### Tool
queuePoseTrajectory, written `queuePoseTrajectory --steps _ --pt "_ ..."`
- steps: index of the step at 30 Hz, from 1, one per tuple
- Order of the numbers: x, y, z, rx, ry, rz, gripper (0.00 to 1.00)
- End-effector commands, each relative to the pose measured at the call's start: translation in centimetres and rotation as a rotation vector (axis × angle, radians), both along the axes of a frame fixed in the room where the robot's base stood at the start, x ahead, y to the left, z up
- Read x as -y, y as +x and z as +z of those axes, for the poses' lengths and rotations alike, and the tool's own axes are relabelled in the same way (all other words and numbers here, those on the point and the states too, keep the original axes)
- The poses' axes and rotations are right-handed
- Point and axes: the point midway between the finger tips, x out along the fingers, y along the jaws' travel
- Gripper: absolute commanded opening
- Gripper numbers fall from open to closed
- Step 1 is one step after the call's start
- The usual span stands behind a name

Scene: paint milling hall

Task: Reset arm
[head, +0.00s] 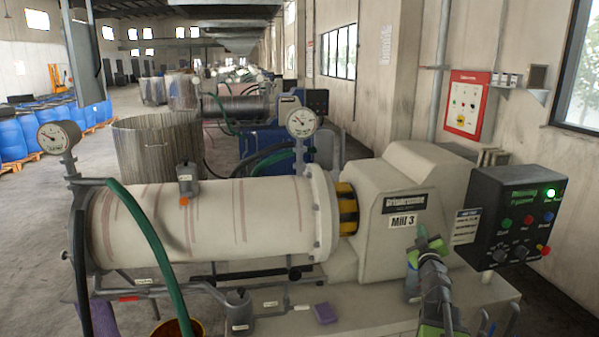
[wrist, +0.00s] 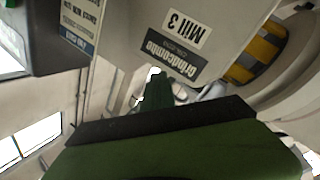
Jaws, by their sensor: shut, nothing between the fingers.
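My gripper (head: 428,242) is in front of the cream housing of Mill 3 (head: 385,235), below and right of its black nameplate (head: 405,203). Its green fingers are shut with nothing between them, and it points up, apart from the control box. In the wrist view the green fingers (wrist: 158,100) fill the lower middle. The nameplate (wrist: 178,45) shows there upside down behind them. Whether the fingers touch the housing cannot be told.
A black control box (head: 515,218) with a lit green lamp is to the right. Blue drums (head: 35,135) line the far left.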

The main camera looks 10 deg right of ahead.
Motion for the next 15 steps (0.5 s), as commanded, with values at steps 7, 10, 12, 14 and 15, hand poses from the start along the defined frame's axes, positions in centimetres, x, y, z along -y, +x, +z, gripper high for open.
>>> queuePoseTrajectory --steps 7,10,12,14,15 --pt "-20.0 3.9 -8.8 -0.231 0.403 -0.060 0.00" --pt "-26.3 1.4 -14.4 -0.447 0.549 -0.110 0.00" --pt "-30.0 -1.6 -18.1 -0.626 0.638 -0.143 0.00" --pt "-32.4 -4.9 -20.9 -0.792 0.710 -0.173 0.00" --pt "-33.5 -7.3 -22.4 -0.904 0.754 -0.193 0.00"
